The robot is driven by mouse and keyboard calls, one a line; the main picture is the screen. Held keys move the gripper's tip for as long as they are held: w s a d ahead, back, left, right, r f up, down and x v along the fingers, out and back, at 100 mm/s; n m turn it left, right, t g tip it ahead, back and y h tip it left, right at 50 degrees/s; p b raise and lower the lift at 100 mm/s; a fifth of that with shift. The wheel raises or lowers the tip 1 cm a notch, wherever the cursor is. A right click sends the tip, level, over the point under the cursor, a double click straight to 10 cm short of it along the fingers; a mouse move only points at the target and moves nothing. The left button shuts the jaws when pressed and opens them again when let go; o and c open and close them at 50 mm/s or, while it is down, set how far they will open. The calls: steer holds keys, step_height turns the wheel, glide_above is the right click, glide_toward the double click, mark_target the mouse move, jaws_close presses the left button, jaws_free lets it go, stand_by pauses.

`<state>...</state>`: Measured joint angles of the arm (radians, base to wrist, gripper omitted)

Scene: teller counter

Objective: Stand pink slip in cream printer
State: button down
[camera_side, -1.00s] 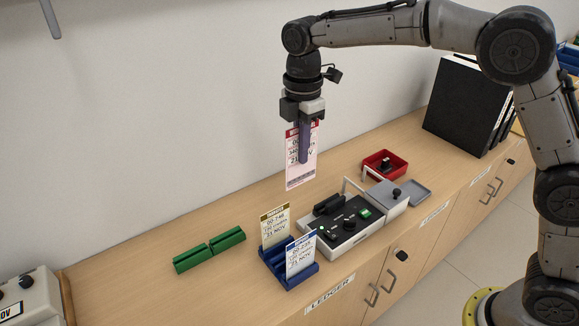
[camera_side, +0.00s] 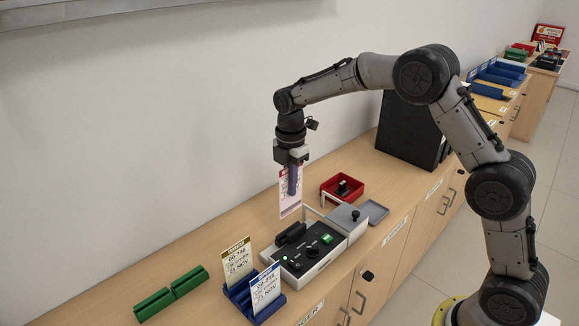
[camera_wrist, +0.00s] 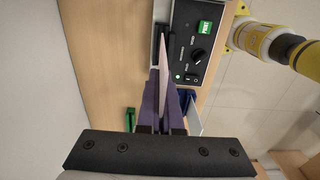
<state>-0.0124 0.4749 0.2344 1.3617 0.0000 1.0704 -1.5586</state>
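The pink slip (camera_side: 289,203) hangs upright from my gripper (camera_side: 293,192), whose purple fingers are shut on it. In the wrist view the slip (camera_wrist: 164,66) shows edge-on, narrow, between the fingers. The cream printer (camera_side: 329,258) stands on the counter with a black top panel, knobs and a green button. A raised black part (camera_side: 290,233) is at its wall side. The slip's lower edge looks just above and behind this part in the side view. A gap seems to remain, but its depth is hard to judge. The printer panel (camera_wrist: 197,48) also shows in the wrist view.
A blue rack (camera_side: 240,300) with a yellow-topped and a blue-topped slip stands left of the printer. A red tray (camera_side: 345,188), a grey lidded box (camera_side: 347,220) and black binders (camera_side: 410,130) are to the right.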

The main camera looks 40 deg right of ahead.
mark_target(291, 203)
steer(key=shift+f, duration=2.9)
steer(key=shift+f, duration=0.15)
steer(key=shift+f, duration=1.75)
steer(key=c, duration=1)
jaws_free()
steer(key=shift+r, duration=0.1)
steer(key=shift+r, duration=3.45)
